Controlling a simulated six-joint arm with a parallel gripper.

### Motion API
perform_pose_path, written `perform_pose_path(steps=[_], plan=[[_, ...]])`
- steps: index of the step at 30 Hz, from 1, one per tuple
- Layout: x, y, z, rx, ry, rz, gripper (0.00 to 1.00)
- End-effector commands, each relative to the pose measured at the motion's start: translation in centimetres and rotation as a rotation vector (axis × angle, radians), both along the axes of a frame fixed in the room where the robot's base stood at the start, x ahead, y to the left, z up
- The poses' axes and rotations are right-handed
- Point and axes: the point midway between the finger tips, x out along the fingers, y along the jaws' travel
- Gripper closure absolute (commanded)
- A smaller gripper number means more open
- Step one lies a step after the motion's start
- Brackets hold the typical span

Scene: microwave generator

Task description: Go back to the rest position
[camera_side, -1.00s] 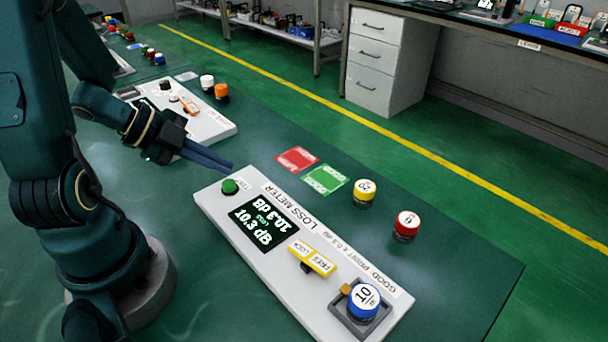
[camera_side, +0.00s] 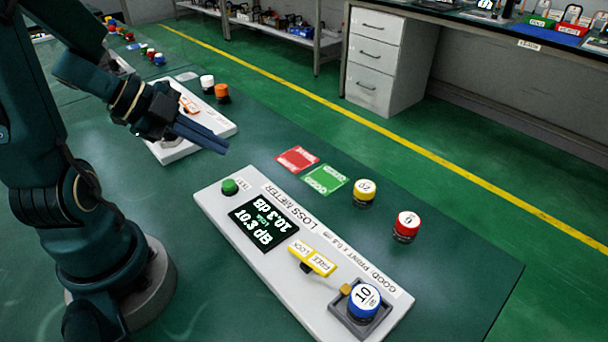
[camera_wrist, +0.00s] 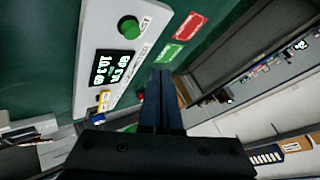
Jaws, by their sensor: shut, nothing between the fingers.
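My gripper (camera_side: 222,148) is shut and empty, with its dark fingers pointing right, above and behind the loss meter's green button end. In the wrist view its fingers (camera_wrist: 161,75) lie close together with nothing between them. The white loss meter (camera_side: 215,205) lies on the green table; its screen (camera_side: 263,226) reads 10.3 dB. Its green button (camera_side: 230,187) stands clear of the fingers, and also shows in the wrist view (camera_wrist: 129,27). A blue-sided cap marked 10 (camera_side: 364,299) sits in the meter's dark square holder, beside the yellow lock/free lever (camera_side: 312,258).
A red card (camera_side: 297,159) and a green card (camera_side: 325,180) lie flat behind the meter. A yellow cap (camera_side: 364,193) and a red cap (camera_side: 406,227) stand to the right. A second white device (camera_side: 180,150) lies behind my gripper, with white and orange caps beyond it.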

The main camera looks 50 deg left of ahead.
Motion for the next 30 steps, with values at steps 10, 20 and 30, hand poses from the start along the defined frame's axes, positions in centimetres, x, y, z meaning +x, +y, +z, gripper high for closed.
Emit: perform_pose_path(steps=[10,20,30], plan=[[0.8,-1.9,0.9,0.036,-0.033,-0.094,1.00],[7.9,-5.1,10.4,0.111,-0.427,0.148,1.00],[5.4,-4.6,13.3,-0.158,-0.379,0.715,1.00]])
